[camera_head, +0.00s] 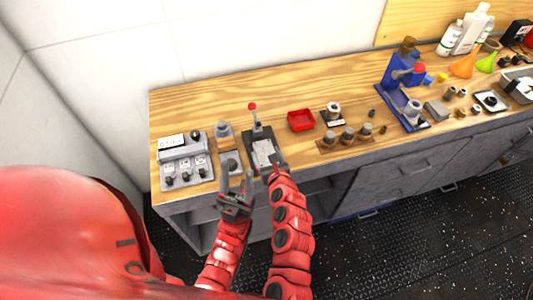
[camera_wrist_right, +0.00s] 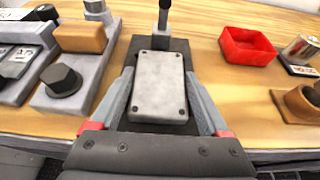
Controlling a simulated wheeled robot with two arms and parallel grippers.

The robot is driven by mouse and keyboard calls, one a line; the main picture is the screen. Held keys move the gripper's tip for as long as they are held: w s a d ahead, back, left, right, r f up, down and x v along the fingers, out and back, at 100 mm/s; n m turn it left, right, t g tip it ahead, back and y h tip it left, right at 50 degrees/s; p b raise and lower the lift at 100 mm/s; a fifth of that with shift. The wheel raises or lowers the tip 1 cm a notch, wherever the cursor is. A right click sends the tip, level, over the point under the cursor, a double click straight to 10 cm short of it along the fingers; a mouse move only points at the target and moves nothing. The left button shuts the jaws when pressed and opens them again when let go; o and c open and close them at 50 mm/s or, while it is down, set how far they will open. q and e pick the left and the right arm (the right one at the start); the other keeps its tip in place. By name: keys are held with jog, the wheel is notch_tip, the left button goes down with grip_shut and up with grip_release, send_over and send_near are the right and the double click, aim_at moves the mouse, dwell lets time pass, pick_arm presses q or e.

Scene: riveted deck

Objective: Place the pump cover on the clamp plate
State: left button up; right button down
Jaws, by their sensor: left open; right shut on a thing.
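The pump cover (camera_wrist_right: 158,88), a light grey rectangular plate with dark holes at its corners, is between the fingers of my right gripper (camera_wrist_right: 160,76), which is shut on it. In the head view the cover (camera_head: 263,149) is over the clamp plate, a dark base (camera_head: 252,136) with an upright red-knobbed lever at its far end. In the right wrist view the dark plate (camera_wrist_right: 150,127) shows around the cover; I cannot tell if they touch. My right gripper (camera_head: 266,165) comes from the near side. My left gripper (camera_head: 237,186) is open and empty, left of it near the bench edge.
A grey block with a dark hex knob (camera_wrist_right: 62,80) stands close on the left. A grey switch panel (camera_head: 184,162) is farther left. A red tray (camera_head: 301,120) and a wooden holder with several cylinders (camera_head: 346,140) are to the right. Bare wood lies between the lever and tray.

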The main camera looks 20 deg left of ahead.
jog(key=shift+f, duration=0.25)
grip_release()
jog(key=shift+s, duration=0.1)
jog(key=shift+r, duration=0.4)
jog(key=shift+s+f, duration=0.1)
jog(key=shift+f, duration=0.05)
jog(key=b+v, duration=0.1)
jog(key=v, duration=1)
jog(key=shift+s+d, duration=0.2)
jog(key=shift+d, duration=0.1)
